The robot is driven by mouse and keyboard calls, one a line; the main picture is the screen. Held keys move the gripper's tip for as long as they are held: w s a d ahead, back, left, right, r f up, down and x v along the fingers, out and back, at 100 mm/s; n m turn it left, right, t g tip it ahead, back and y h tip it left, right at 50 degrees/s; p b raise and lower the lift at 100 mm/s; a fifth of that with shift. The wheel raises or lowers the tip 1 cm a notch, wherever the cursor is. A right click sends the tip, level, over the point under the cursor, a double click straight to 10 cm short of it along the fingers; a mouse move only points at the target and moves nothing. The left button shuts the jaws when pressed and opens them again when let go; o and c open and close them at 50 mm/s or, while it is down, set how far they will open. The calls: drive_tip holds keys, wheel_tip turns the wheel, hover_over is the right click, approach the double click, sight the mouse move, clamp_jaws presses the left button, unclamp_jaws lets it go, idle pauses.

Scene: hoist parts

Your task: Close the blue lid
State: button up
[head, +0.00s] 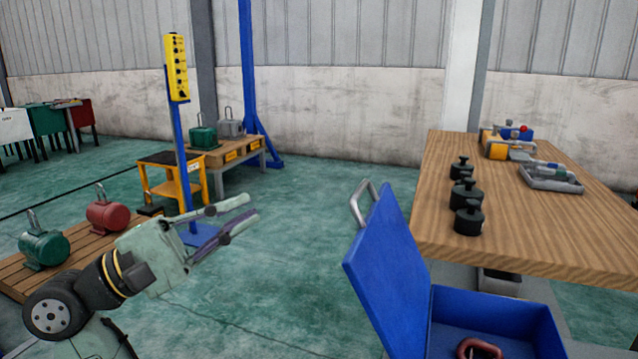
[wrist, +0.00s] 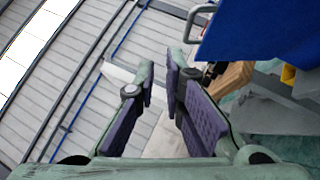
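The blue lid (head: 387,272) stands raised, tilted back a little past upright, on the left side of the blue box (head: 500,312). A grey metal handle (head: 360,203) sticks out from the lid's upper left edge. My gripper (head: 252,208) is open and empty, to the left of the lid and apart from it. In the wrist view, my gripper (wrist: 158,78) shows a gap between its purple-padded fingers. The lid (wrist: 262,30) and its handle (wrist: 194,22) appear there at the upper right.
A red shackle (head: 480,348) lies in the box. A wooden table (head: 540,243) with several black weights (head: 467,217) stands close behind the box at right. A yellow pendant (head: 176,68) on a blue post and a pallet with motors (head: 108,215) stand left. Floor between gripper and lid is clear.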

drive_tip(key=w+f+y, duration=0.1)
drive_tip(key=w+f, duration=0.1)
drive_tip(key=shift+w+f+m, duration=0.3)
drive_tip(key=shift+w+f, duration=0.05)
drive_tip(key=shift+f, duration=0.05)
clamp_jaws()
drive_tip(key=s+d+p+x, duration=0.1)
drive_tip(key=p+x, duration=0.3)
drive_tip(key=x, duration=0.8)
drive_tip(key=shift+s+d+y, duration=0.3)
drive_tip(key=shift+s+d, duration=0.2)
drive_tip(key=shift+s, duration=0.15)
